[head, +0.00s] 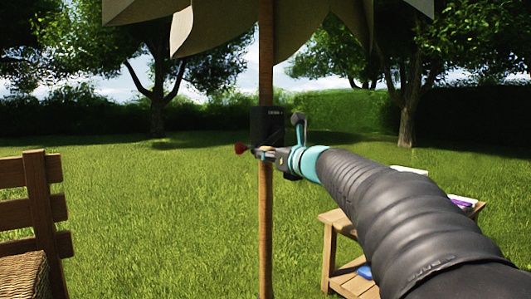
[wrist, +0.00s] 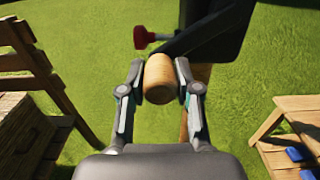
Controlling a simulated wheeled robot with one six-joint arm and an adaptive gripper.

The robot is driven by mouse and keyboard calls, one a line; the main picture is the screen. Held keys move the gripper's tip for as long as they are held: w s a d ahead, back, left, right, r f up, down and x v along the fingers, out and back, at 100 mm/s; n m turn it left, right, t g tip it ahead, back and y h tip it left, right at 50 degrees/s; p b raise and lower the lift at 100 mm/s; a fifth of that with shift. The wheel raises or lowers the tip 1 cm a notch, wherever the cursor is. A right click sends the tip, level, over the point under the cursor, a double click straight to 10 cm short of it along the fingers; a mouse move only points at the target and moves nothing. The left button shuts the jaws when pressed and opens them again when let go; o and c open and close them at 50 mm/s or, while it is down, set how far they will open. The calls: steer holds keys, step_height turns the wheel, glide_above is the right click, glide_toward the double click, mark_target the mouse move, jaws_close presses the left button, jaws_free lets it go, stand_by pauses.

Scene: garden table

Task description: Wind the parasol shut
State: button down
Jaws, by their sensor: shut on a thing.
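The parasol's wooden pole (head: 265,220) stands upright, with the cream canopy (head: 220,22) hanging in folds at the top of the head view. A black winder box (head: 267,122) is fixed to the pole; its dark underside (wrist: 222,35) fills the top of the wrist view. My gripper (head: 264,153) is at the box's lower edge. In the wrist view, my gripper's fingers (wrist: 160,84) are shut on the round wooden crank knob (wrist: 158,72), one on each side. The dark crank arm (wrist: 192,38) runs from the knob towards the box. The gripper hides the crank in the head view.
A red knob (head: 240,149) sticks out left of the box. A wooden chair (head: 38,205) stands at left. A small wooden side table (head: 333,217) is at right, partly behind my arm, with a blue item (head: 364,271) on its lower shelf. Open grass lies between.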

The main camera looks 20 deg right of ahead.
steer(key=w+d+f, duration=0.2)
steer(key=d+f, duration=0.2)
steer(key=d, duration=0.2)
steer(key=shift+w+d+b, duration=0.25)
steer(key=shift+d+b, duration=0.05)
steer(key=c, duration=0.7)
jaws_free()
steer(key=shift+a, duration=0.1)
steer(key=shift+s+r, duration=0.1)
steer(key=b+v, duration=0.1)
steer(key=v, duration=0.9)
